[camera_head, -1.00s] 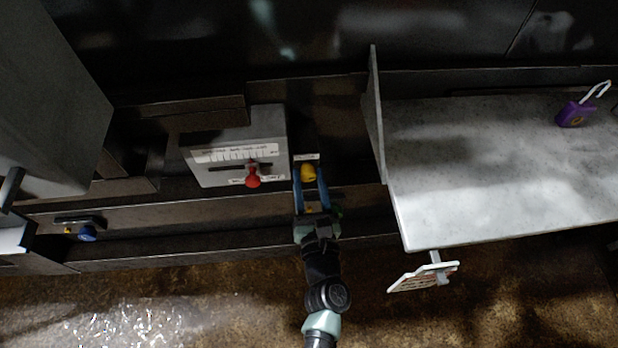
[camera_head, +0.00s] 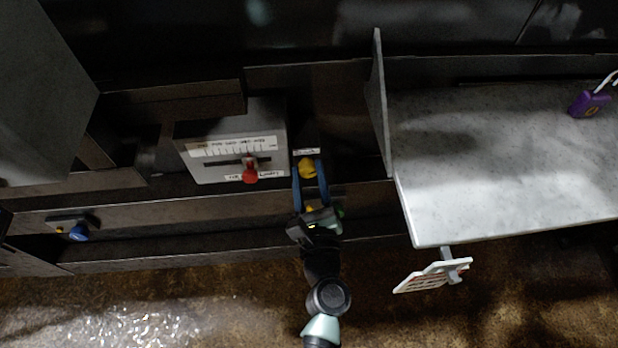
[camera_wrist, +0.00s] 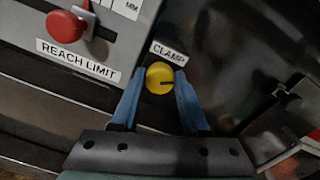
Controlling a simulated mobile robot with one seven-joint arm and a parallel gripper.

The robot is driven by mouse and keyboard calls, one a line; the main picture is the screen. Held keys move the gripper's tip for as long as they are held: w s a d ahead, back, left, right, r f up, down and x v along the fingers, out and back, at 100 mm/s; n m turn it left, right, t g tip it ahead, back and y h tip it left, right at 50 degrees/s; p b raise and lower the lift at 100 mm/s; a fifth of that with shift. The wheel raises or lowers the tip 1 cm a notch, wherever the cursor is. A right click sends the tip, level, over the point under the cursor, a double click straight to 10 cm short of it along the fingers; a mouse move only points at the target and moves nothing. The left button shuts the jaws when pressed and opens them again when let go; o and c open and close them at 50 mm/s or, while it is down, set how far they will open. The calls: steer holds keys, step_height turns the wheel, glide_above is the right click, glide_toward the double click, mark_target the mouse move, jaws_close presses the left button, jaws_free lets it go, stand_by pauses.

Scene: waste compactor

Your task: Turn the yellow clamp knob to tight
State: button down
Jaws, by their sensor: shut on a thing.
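The yellow clamp knob (camera_wrist: 159,78) is round with a dark mark on its face, just below a white label reading CLAMP (camera_wrist: 169,52). In the head view the knob (camera_head: 308,167) is on the dark panel right of the grey scale box. My gripper (camera_wrist: 160,88) has its two blue fingers on either side of the knob, shut on it. In the head view my gripper (camera_head: 309,176) reaches up to the knob from below. The dark mark on the knob points to the right in the wrist view.
A grey box with a scale (camera_head: 225,137) and a red slider knob (camera_head: 250,176), labelled REACH LIMIT, is close on the left. A grey shelf (camera_head: 470,200) with an upright side plate (camera_head: 381,100) is to the right. A purple padlock (camera_head: 590,104) lies on it.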

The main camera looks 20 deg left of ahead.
steer(key=n+b, duration=0.3)
steer(key=n, duration=0.3)
steer(key=shift+a+f, duration=0.1)
steer(key=shift+f, duration=0.05)
steer(key=n+b, duration=0.3)
steer(key=n, duration=0.2)
steer(key=shift+n, duration=0.4)
steer(key=shift+c, duration=2.1)
jaws_free()
steer(key=shift+s, duration=0.1)
